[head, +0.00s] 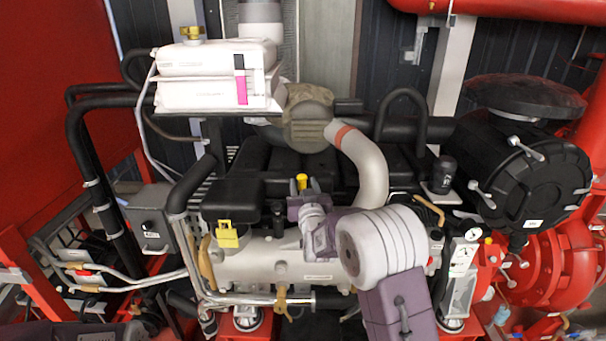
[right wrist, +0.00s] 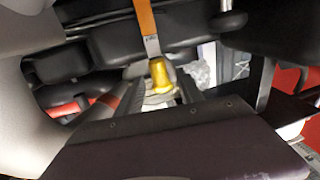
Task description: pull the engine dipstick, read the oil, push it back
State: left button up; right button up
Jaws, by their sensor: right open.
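A small yellow handle (head: 302,180), which looks like the dipstick's, stands on the engine's top near the middle in the head view. The stick below it is hidden. My right gripper (head: 303,188) is open right at the handle, its fingers pointing to the back of the engine. In the right wrist view a yellow knob (right wrist: 160,76) shows just ahead of the jaws, close to them. I cannot tell whether the fingers touch it. My left gripper is not in view.
A beige curved pipe (head: 362,165) rises just right of my gripper. A white tank (head: 215,75) stands behind, and a black round filter housing (head: 530,165) at the right. In the wrist view, an orange strip (right wrist: 145,18) hangs above the knob.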

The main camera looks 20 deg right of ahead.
jog(key=w, duration=0.2)
jog(key=shift+w+d+p, duration=0.1)
jog(key=shift+w+p, duration=0.2)
jog(key=shift+p, duration=0.05)
grip_shut()
dwell(1.1)
